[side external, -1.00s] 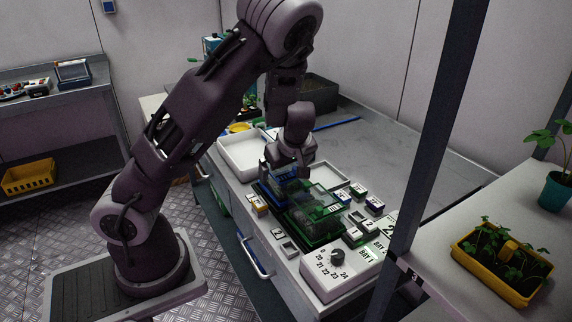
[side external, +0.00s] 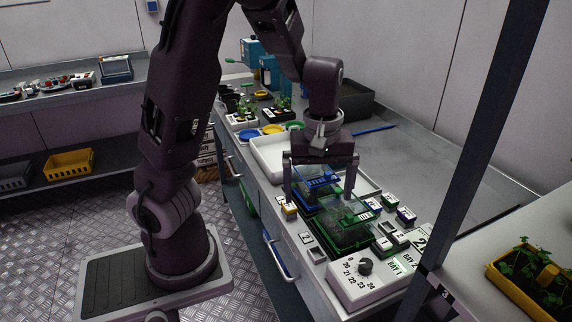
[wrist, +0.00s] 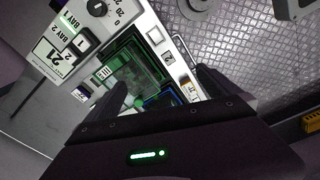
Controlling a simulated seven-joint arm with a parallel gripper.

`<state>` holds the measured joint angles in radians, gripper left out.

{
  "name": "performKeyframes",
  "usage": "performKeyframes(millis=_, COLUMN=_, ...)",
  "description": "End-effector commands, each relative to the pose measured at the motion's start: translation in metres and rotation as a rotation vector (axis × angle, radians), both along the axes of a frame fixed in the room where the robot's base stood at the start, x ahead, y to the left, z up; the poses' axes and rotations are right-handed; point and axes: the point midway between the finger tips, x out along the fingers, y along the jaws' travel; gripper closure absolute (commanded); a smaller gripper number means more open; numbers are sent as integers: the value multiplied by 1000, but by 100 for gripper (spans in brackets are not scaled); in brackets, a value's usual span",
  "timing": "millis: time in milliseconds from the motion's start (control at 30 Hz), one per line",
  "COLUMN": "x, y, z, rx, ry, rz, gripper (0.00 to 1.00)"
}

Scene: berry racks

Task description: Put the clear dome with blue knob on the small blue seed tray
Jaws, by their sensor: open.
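A blue-edged clear cover or tray (side external: 318,180) sits on the bench behind a larger green-framed tray with a clear cover (side external: 345,232). I cannot tell the blue tray from its dome, and no blue knob is distinct. In the wrist view, the blue edge (wrist: 166,98) shows just above my wrist housing, beside the green-framed tray (wrist: 137,68). My gripper (side external: 321,190) is open, pointing down with one finger on each side of the blue-edged piece. No contact is clear, and the wrist housing hides much of the blue piece.
A white box with a dial (side external: 368,278) stands at the near end. Small numbered blocks flank the trays, including a yellow-marked one (side external: 289,210) by my left finger. A white tray (side external: 268,158) lies behind. The bench to the right is mostly clear.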

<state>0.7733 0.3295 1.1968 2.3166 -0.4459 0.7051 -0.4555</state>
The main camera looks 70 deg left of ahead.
Motion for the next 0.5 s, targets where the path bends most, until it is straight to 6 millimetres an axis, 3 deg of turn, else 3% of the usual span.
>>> performKeyframes(millis=100, x=-36, y=-49, z=48, rx=-220, ry=-111, rz=-370, gripper=0)
performKeyframes(millis=233, x=-87, y=-73, z=102, rx=-131, ry=-308, rz=-805, gripper=0)
performKeyframes(millis=333, x=-117, y=-75, z=117, rx=67, ry=-377, rz=-1023, gripper=0)
performKeyframes(millis=500, x=-137, y=-73, z=121, rx=272, ry=-381, rz=-1165, gripper=0)
